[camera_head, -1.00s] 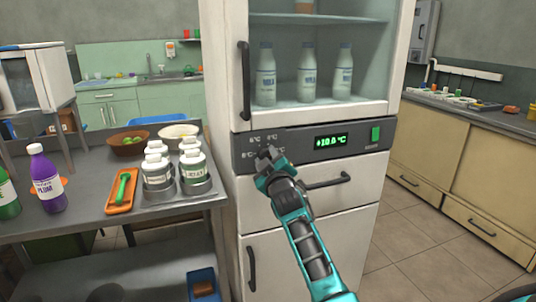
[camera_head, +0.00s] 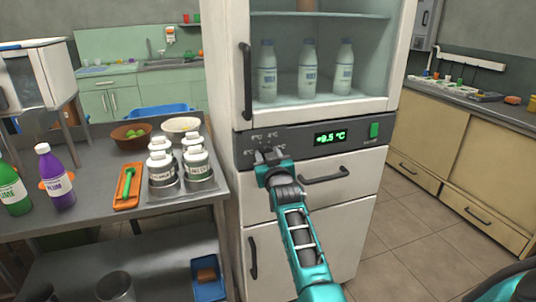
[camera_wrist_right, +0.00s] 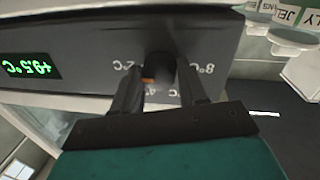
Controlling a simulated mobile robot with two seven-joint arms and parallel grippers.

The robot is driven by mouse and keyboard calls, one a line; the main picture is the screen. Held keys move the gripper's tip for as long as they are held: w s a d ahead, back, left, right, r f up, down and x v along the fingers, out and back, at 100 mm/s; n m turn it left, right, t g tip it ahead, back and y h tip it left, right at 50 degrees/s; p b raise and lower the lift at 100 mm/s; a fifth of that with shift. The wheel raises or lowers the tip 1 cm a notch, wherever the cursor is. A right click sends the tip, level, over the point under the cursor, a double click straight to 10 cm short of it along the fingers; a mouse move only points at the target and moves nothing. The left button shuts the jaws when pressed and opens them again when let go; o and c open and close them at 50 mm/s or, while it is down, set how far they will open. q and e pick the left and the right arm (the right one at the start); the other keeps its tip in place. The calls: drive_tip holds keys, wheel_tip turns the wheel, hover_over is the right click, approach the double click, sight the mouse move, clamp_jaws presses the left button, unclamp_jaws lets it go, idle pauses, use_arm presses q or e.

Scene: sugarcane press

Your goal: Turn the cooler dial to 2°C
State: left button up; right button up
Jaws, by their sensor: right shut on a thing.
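The cooler (camera_head: 310,215) is a tall white cabinet with a glass door and a dark control panel (camera_head: 362,133). Its green display (camera_head: 331,137) reads about +9.5 °C. The dial (camera_wrist_right: 160,68) is a dark knob on the panel with temperature marks around it, seen upside down in the right wrist view. My right gripper (camera_head: 268,156) is at the panel, and its fingers, also in the right wrist view (camera_wrist_right: 162,88), are shut on the dial. An orange mark shows beside the knob. The gripper hides the dial in the head view. My left gripper is not in view.
A metal table (camera_head: 95,215) at left holds several white jars, a purple bottle (camera_head: 55,178), a green bottle and an orange tray (camera_head: 128,187). Milk bottles (camera_head: 307,68) stand behind the cooler glass. Open floor lies at right.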

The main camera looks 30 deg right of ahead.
idle(0.4)
drive_tip(key=o, duration=0.7)
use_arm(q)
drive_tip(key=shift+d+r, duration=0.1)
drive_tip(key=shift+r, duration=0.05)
use_arm(e)
drive_tip(key=shift+o, duration=0.4)
